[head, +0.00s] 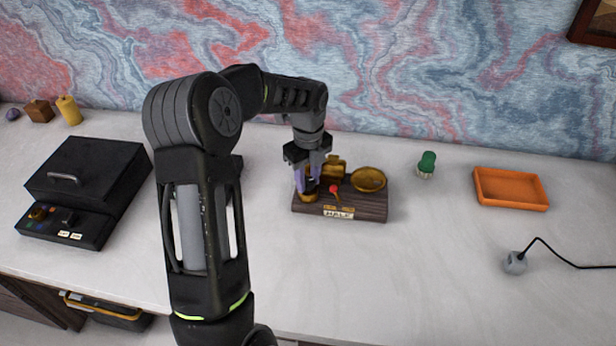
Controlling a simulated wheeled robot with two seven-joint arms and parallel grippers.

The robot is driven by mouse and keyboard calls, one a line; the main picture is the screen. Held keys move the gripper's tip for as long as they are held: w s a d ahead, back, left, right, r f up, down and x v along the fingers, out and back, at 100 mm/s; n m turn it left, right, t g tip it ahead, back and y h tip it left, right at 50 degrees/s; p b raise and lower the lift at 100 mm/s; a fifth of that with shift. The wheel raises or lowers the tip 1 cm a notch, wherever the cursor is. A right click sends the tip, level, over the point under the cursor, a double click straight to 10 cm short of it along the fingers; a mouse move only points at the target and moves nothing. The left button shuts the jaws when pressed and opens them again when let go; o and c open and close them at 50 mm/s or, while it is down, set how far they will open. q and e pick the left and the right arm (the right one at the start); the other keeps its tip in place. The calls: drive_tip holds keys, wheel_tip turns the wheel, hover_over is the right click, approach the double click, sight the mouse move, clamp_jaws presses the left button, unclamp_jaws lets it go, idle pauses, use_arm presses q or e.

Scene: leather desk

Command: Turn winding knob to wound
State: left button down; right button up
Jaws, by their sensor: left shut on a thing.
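The winding device is a dark wooden base (375,208) with brass parts on it, in the middle of the desk in the head view. A label (339,212) on its front reads "HALF", and a red-tipped pointer (334,189) stands just above the label. A round brass dish (369,179) is on its right side. My left gripper (309,190) points down at the left end of the base, shut on the brass winding knob (308,197). The fingers and wrist hide part of the knob. My right gripper is not in view.
A black box with a handle (90,175) stands on the left. A green-topped object (427,163), an orange tray (511,188) and a grey corded piece (515,263) are on the right. The desk front right of the base is clear.

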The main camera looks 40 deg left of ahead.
sight(308, 181)
use_arm(q)
drive_tip(key=shift+w+m, duration=0.1)
drive_tip(key=shift+m, duration=0.2)
drive_tip(key=c, duration=1.3)
unclamp_jaws()
drive_tip(key=shift+r, duration=0.1)
drive_tip(key=shift+r+b, duration=0.3)
drive_tip(key=shift+r, duration=3.55)
